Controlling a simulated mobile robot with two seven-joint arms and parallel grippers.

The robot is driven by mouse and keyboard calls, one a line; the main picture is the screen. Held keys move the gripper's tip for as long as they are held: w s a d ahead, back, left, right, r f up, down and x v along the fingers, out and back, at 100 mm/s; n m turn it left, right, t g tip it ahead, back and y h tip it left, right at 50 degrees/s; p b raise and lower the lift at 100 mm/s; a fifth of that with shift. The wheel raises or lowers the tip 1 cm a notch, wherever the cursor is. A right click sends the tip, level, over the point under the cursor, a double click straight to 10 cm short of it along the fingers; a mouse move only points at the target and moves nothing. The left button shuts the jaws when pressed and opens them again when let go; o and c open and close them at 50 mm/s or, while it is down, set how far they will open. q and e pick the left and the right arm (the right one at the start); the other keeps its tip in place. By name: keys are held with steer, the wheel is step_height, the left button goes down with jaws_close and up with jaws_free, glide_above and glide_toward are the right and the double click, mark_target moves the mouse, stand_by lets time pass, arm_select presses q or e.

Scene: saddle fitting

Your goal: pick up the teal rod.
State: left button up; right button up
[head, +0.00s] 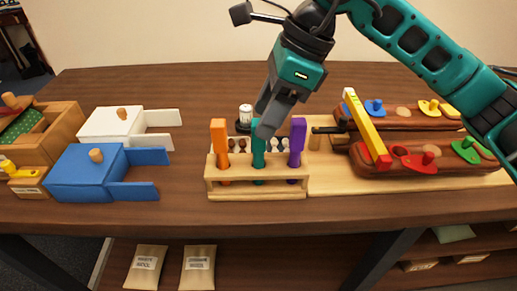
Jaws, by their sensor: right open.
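The teal rod (258,162) stands upright in the middle of a wooden rack (232,188), between an orange rod (220,145) and a purple rod (298,140). My right gripper (265,128) reaches down from above, open, with its grey fingers at the top of the teal rod. The rod's lower end shows in the rack's front opening. My left gripper does not show.
A wooden board with red-brown saddle blocks (410,160) and a yellow bar (366,128) lies right of the rack. Blue (88,180) and white (112,127) boxes stand left. A small white-topped jar (245,114) is behind the rack. The table front is clear.

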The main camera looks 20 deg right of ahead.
mark_target(259, 156)
steer(key=x, duration=0.5)
steer(key=shift+w+a+f, duration=0.1)
steer(key=shift+a, duration=0.05)
jaws_close()
stand_by(0.4)
